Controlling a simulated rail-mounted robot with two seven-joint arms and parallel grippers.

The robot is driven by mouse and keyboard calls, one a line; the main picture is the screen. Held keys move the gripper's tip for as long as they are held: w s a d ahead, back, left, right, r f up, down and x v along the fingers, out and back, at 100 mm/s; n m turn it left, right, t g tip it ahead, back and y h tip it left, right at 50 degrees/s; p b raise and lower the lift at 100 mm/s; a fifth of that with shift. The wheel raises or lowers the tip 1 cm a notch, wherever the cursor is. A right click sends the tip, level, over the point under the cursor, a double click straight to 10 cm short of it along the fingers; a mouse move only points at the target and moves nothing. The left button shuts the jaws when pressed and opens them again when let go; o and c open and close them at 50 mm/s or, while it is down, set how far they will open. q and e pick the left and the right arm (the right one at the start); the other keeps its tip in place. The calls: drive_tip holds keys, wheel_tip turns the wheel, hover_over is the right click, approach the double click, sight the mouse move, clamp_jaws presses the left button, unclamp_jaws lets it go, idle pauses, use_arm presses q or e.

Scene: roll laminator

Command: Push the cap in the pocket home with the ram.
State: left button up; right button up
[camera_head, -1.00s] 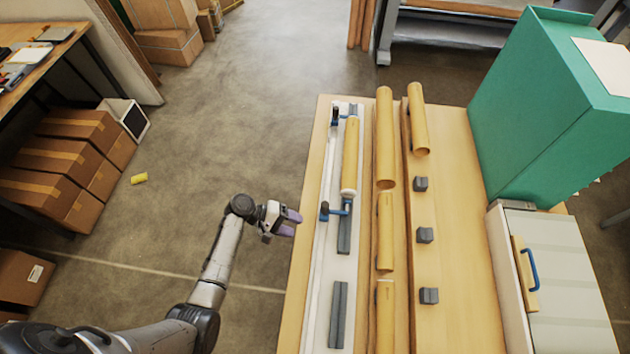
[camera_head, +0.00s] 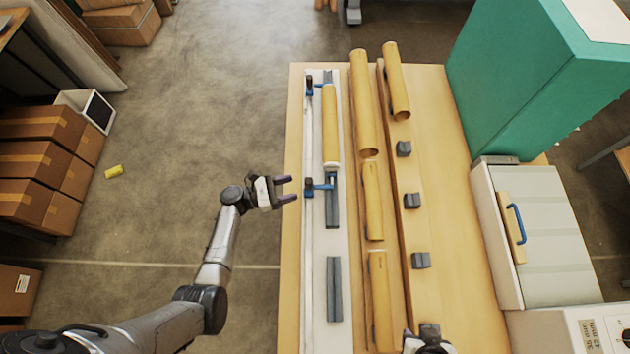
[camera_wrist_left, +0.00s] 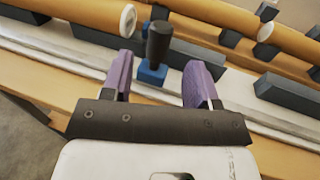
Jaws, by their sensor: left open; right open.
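A cardboard tube (camera_head: 330,125) lies in the white fixture (camera_head: 318,238) on the table, with a white cap or ring (camera_head: 332,166) at its near end. The near ram (camera_head: 320,187) is blue with an upright black knob, just short of that end. A similar far ram (camera_head: 312,84) stands at the tube's other end. My left gripper (camera_head: 289,190) is open and empty, left of the near knob. In the left wrist view, the black knob (camera_wrist_left: 158,42) rises beyond and between my open fingers (camera_wrist_left: 158,85). My right gripper (camera_head: 428,342) shows only partly at the bottom edge. How deep the cap sits is unclear.
More tubes (camera_head: 364,100) lie in racks to the right, with several grey blocks (camera_head: 412,201) beside them. A green cabinet (camera_head: 540,75) and a drawer unit with a blue handle (camera_head: 516,224) stand farther right.

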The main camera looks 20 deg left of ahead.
sight(310, 183)
use_arm(q)
drive_tip(key=b+x, duration=0.1)
drive_tip(key=x, duration=0.5)
drive_tip(key=shift+w+d+f+b, duration=0.1)
drive_tip(key=shift+w+d+b, duration=0.2)
drive_tip(key=shift+x, duration=0.85)
clamp_jaws()
drive_tip(key=shift+s, duration=0.1)
